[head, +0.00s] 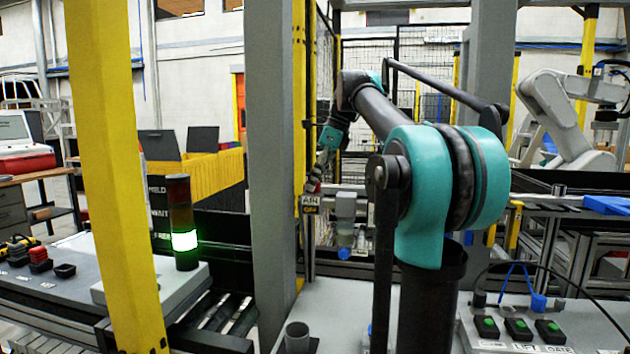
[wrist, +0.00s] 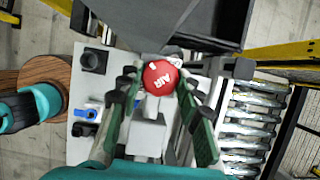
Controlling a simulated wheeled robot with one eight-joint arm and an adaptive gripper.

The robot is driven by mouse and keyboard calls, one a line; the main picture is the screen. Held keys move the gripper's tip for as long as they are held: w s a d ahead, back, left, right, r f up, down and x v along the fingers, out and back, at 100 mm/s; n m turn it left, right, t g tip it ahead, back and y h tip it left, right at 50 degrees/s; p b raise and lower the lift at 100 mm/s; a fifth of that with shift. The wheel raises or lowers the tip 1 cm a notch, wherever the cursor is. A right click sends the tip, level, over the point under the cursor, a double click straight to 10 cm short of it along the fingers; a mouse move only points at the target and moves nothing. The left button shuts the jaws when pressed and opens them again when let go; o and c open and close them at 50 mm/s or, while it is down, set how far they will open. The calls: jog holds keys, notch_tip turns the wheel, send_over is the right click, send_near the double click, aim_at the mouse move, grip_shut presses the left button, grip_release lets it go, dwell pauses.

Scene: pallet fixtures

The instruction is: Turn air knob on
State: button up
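In the head view my gripper (head: 314,184) is at the far end of my arm, just above a small "AIR ON" sign (head: 310,203). The knob is too small and covered to make out clearly there.
A grey post (head: 270,150) and a yellow post (head: 115,170) stand left of my gripper. A lit signal lamp (head: 183,238) stands further left. A button panel (head: 515,328) is at the lower right. Rollers (wrist: 250,125) lie right of the knob in the wrist view.

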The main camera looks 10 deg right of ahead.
jog(key=c, duration=0.3)
jog(key=shift+c, duration=0.2)
jog(key=n+g, duration=0.1)
jog(key=n, duration=0.2)
jog(key=shift+w+n+y, duration=0.15)
jog(key=shift+n+y, duration=0.15)
jog(key=n+g, duration=0.2)
jog(key=n, duration=0.2)
jog(key=shift+w+n, duration=0.15)
jog(key=shift+n, duration=0.15)
jog(key=n+g, duration=0.1)
jog(key=n, duration=0.1)
jog(key=n+g+h, duration=0.1)
jog(key=n, duration=0.2)
jog(key=shift+w+a, duration=0.1)
jog(key=shift+n+g+h, duration=0.3)
jog(key=shift+n+h, duration=0.6)
jog(key=shift+n, duration=1.4)
